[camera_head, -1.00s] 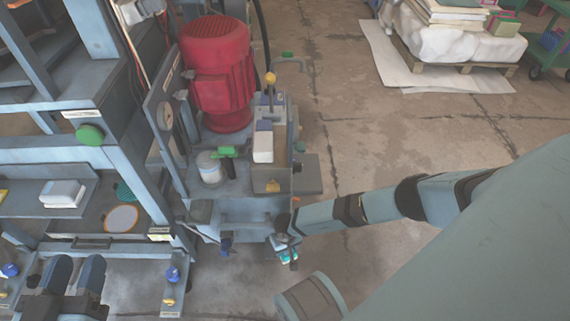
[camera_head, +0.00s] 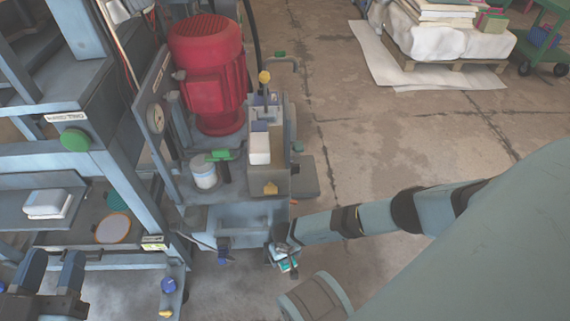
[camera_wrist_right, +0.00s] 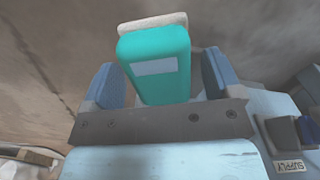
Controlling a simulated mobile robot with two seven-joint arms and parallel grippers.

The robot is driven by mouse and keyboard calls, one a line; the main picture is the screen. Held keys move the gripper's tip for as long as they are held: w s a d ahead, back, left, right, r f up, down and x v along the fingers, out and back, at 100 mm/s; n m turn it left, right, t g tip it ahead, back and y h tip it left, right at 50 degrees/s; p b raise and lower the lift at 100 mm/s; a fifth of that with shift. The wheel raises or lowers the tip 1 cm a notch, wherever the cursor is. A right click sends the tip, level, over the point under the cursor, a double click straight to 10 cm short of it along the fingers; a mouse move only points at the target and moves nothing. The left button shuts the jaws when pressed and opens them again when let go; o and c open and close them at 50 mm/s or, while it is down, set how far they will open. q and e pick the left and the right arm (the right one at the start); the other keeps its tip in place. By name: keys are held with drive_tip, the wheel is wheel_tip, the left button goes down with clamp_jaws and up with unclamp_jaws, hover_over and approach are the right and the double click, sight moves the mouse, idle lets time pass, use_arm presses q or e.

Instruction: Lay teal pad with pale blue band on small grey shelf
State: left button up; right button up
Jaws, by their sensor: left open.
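The teal pad with a pale blue band (camera_wrist_right: 155,68) sits between the fingers of my right gripper (camera_wrist_right: 160,88) in the right wrist view. A cream-coloured layer shows at the pad's far edge. In the head view the right gripper (camera_head: 286,262) hangs at the lower front corner of the machine, with a bit of teal at its tip. A small grey shelf (camera_head: 305,182) juts from the machine's right side, above and beyond that gripper. My left gripper (camera_head: 52,270) is open and empty at the bottom left.
The blue-grey machine carries a red motor (camera_head: 208,75), a white jar (camera_head: 204,172) and a gauge (camera_head: 155,117). A left-hand shelf (camera_head: 85,200) holds white blocks (camera_head: 47,203). A wrapped pallet (camera_head: 440,50) stands far back. Floor right of the machine is clear.

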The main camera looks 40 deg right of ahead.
use_arm(q)
drive_tip(key=shift+w+r, duration=0.1)
use_arm(e)
drive_tip(key=shift+r, duration=0.15)
wheel_tip(320, 180, up, 2)
drive_tip(key=shift+r+p, duration=0.25)
drive_tip(key=shift+p, duration=0.55)
use_arm(q)
drive_tip(key=s+n+p, duration=0.1)
drive_tip(key=s+d+n+g+p, duration=0.1)
drive_tip(key=p, duration=0.1)
drive_tip(key=n+g+p, duration=0.1)
drive_tip(key=n, duration=0.1)
drive_tip(key=shift+s+d+f+y, duration=0.4)
use_arm(e)
wheel_tip(320, 180, up, 10)
drive_tip(key=shift+f, duration=0.2)
